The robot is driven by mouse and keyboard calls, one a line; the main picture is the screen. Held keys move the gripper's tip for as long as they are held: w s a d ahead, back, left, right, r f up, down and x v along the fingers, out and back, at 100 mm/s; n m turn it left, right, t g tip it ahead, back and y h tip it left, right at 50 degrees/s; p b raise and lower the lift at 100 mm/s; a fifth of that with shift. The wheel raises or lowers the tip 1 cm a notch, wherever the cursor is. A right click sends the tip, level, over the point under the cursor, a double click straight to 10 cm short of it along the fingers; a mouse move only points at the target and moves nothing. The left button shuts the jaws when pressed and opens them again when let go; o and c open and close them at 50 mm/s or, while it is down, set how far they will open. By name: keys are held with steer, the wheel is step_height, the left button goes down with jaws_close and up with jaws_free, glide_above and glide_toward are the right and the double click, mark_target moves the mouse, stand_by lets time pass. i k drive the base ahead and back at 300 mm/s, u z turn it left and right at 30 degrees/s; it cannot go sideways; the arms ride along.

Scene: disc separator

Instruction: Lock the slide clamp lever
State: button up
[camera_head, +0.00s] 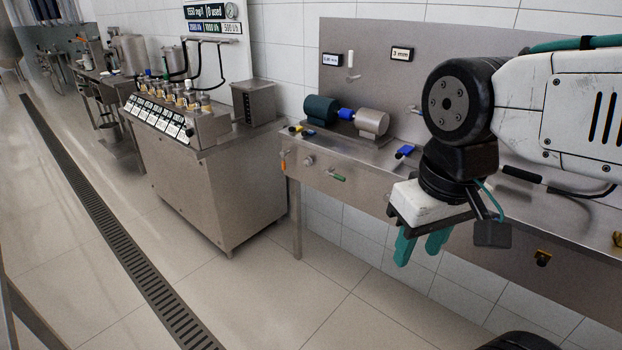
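My gripper (421,249) hangs in front of the steel bench (365,185), pointing down. Its two teal fingers are apart with nothing between them. Several small handles show on the bench, and I cannot tell for sure which is the slide clamp lever. A blue-topped part (404,151) sits near the front edge of the top. A black handle (523,174) lies to the right, partly behind my arm. My gripper touches none of them.
A teal-and-steel motor unit (372,122) stands on the bench. A steel cabinet (205,190) with labelled valves stands to the left. A floor drain grate (110,225) runs along clear tiled floor.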

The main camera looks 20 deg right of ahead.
mark_target(328, 172)
steer(key=u, duration=0.5)
steer(key=i, duration=1.25)
steer(key=z, duration=0.3)
